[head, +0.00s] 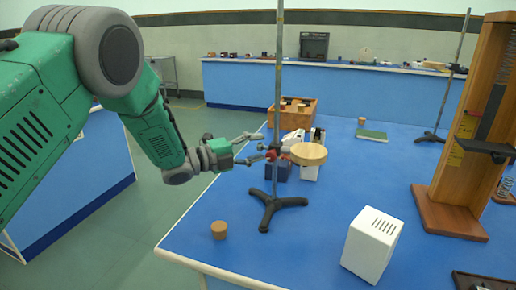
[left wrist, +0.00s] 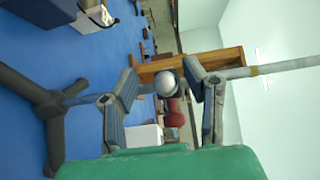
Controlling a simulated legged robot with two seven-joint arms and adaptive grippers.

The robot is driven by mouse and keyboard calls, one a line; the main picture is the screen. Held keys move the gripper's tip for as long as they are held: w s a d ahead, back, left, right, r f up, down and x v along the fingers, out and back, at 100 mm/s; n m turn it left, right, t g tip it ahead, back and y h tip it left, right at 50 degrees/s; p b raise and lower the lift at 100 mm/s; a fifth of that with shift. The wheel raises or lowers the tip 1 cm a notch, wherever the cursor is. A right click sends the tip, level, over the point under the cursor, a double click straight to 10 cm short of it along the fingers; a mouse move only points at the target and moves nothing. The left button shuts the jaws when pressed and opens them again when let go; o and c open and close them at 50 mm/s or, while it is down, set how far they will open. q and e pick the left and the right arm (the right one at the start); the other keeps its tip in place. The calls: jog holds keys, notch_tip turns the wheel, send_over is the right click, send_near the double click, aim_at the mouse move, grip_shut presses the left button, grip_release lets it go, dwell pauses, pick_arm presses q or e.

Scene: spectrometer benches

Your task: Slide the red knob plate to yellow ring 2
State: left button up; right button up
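A metal stand rod (head: 279,80) rises from a black tripod base (head: 271,202) on the blue bench. A small red knob (head: 271,155) is at the rod, beside a round wooden plate (head: 309,154). My left gripper (head: 262,147) is open just left of the rod, its fingers pointing at it and the lower fingertip close to the red knob. In the left wrist view the open fingers (left wrist: 165,90) have a grey ball-like end between them; I cannot tell if they touch it. A yellow ring (left wrist: 254,70) marks the rod there. My right gripper is not in view.
A white box (head: 371,245) and a cork (head: 219,230) stand near the front. A tall wooden apparatus (head: 465,130) stands at the right. A wooden crate (head: 300,119) and small blocks are behind the rod. A green book (head: 371,135) lies farther back.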

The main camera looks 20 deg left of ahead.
pick_arm(q)
jog(key=shift+d+r, duration=0.1)
jog(key=shift+d, duration=0.25)
jog(key=shift+d+r, duration=0.1)
jog(key=shift+d, duration=0.55)
grip_shut()
jog(key=shift+w+a, duration=0.1)
jog(key=shift+a, duration=0.35)
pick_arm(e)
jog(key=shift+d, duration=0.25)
pick_arm(q)
notch_tip(320, 180, up, 10)
jog(key=p, duration=0.4)
jog(key=shift+r, duration=0.2)
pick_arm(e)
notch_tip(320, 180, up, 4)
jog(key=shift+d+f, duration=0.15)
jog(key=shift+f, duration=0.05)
pick_arm(q)
grip_release()
jog(key=shift+a, duration=0.2)
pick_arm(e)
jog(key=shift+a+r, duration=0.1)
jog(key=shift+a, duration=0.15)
